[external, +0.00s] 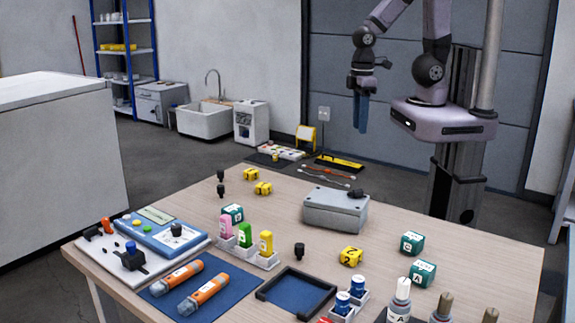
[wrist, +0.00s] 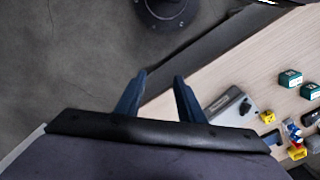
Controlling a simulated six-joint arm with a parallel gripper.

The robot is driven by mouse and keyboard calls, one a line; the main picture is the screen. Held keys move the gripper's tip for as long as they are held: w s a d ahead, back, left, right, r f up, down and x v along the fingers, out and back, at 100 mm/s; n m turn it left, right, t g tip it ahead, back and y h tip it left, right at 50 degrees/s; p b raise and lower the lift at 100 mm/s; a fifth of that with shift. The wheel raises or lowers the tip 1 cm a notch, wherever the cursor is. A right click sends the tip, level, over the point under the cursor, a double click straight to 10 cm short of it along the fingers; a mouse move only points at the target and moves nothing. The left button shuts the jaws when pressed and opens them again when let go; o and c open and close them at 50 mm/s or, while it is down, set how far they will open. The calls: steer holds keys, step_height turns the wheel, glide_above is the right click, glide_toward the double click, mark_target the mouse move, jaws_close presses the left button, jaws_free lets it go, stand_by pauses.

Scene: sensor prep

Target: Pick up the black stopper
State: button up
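Several small black stopper-like pieces stand on the table; I cannot tell which one is the black stopper. One black piece (external: 299,250) stands near the table's middle, right of the colored bottles. Two more, a black piece (external: 221,190) and another just behind it, stand at the far left edge. A black piece (external: 356,193) lies on the grey box (external: 335,212), and shows small in the wrist view (wrist: 244,107). My gripper (external: 361,128) hangs high beyond the table's far edge, away from all of them. Its blue fingers (wrist: 160,76) are apart and empty in the wrist view.
The wooden table (external: 300,188) also holds yellow blocks (external: 351,256), green cubes (external: 412,242), a black-rimmed tray (external: 263,295), orange tubes (external: 203,292) and a blue meter (external: 160,232). White bottles (external: 399,302) stand at the near right. The table's far right is mostly clear.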

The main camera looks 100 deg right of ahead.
mark_target(301, 245)
steer(key=shift+o, duration=0.5)
steer(key=w+a+f+n+t+b, duration=0.1)
steer(key=w+a+n, duration=0.1)
steer(key=w+a, duration=0.5)
steer(key=w+a+f+n+y+b, duration=0.1)
steer(key=w+a+f+n+b, duration=0.1)
steer(key=w+a, duration=0.5)
steer(key=w+a+f+n+t+b, duration=0.1)
steer(key=w+a+b, duration=0.1)
steer(key=w+a, duration=0.5)
steer(key=shift+w+a+f+n+t, duration=0.15)
steer(key=shift+a+f+n+t, duration=0.2)
steer(key=shift+a, duration=0.4)
steer(key=w+a+f+n+y+b, duration=0.2)
steer(key=a+f+n, duration=0.1)
steer(key=a, duration=1.3)
steer(key=shift+t, duration=0.35)
steer(key=shift+d+p+x, duration=0.15)
steer(key=shift+p+x, duration=0.35)
steer(key=shift+x, duration=1.45)
steer(key=shift+d+p+x, duration=0.2)
steer(key=shift+p+x, duration=0.25)
steer(key=shift+x, duration=1.45)
steer(key=shift+w, duration=0.15)
jaws_close()
